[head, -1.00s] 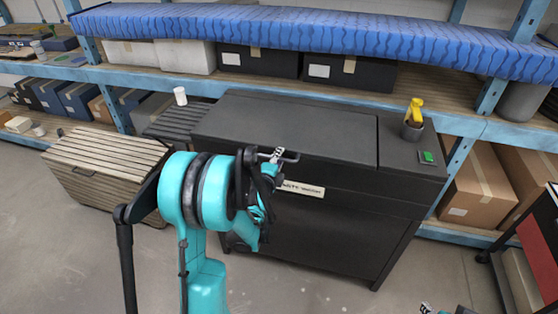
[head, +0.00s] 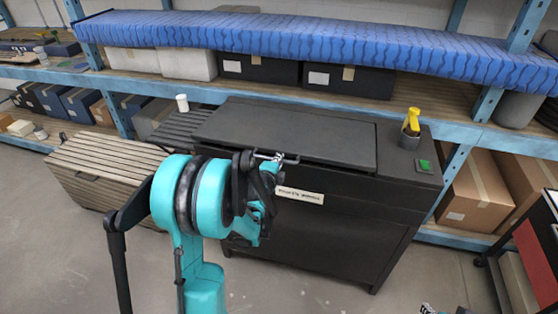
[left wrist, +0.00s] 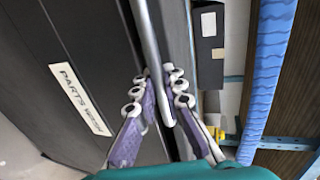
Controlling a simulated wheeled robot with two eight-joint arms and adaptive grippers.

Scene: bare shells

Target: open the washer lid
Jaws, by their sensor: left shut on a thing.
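The parts washer (head: 330,235) is a black cabinet with a labelled front, in the middle of the head view. Its flat dark lid (head: 290,130) is nearly level, and its front edge looks slightly raised with a thin dark gap below. The lid's bar handle (head: 291,160) is at the front edge; in the left wrist view the bar (left wrist: 149,40) runs down between the fingers. My left gripper (head: 274,158) is shut on the handle; its purple-padded fingers (left wrist: 162,100) show on both sides of the bar. Only a small tip of what seems my right gripper (head: 427,308) shows at the bottom edge.
A yellow-topped item (head: 411,122) in a dark holder and a green switch (head: 425,165) are on the washer's right top. A white cup (head: 182,103) is behind left. A slatted chest (head: 100,170) is at left. The blue-covered shelf (head: 300,40) runs above and behind the lid.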

